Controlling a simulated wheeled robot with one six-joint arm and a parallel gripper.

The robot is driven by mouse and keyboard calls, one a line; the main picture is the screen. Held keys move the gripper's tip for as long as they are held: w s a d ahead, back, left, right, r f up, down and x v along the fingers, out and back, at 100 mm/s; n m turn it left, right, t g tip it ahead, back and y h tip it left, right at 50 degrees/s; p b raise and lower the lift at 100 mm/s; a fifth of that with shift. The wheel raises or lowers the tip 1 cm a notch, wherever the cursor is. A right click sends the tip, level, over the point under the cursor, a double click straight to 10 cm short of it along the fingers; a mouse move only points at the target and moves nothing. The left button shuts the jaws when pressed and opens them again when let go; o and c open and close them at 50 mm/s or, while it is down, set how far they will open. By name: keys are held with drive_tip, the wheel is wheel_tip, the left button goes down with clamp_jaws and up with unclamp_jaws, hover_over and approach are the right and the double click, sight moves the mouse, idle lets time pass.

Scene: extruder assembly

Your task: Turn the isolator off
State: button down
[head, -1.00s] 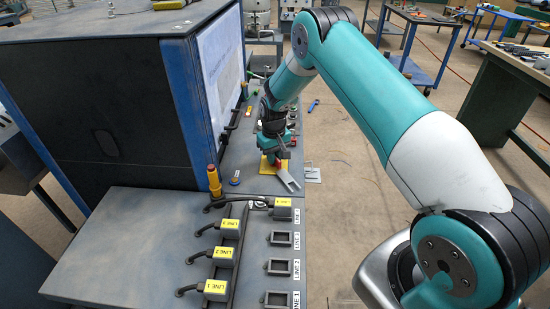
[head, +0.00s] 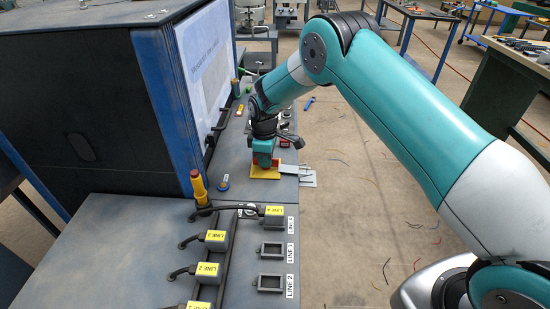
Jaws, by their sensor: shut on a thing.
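The isolator shows as a yellow plate (head: 259,175) on the grey bench top, in the middle of the head view. My gripper (head: 265,164) is right over this plate, pointing down, shut on the isolator's handle. The handle is mostly hidden by the gripper, with only a trace of red beside it. A flat grey piece (head: 290,169) sticks out to the right from the gripper's low end. The exact contact of the fingers is too small to see.
A yellow post with a red top (head: 199,187) and a blue button (head: 223,183) stand left of the isolator. Nearer are yellow-labelled plugs (head: 214,240) with cables and empty sockets (head: 271,250). A dark cabinet (head: 80,110) blocks the left. Open floor lies to the right.

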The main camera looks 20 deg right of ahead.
drive_tip(key=shift+n, duration=0.6)
drive_tip(key=c, duration=1.1)
unclamp_jaws()
drive_tip(key=shift+c, duration=0.2)
drive_tip(key=shift+r, duration=0.1)
wheel_tip(320, 180, up, 17)
drive_tip(key=shift+r, duration=0.15)
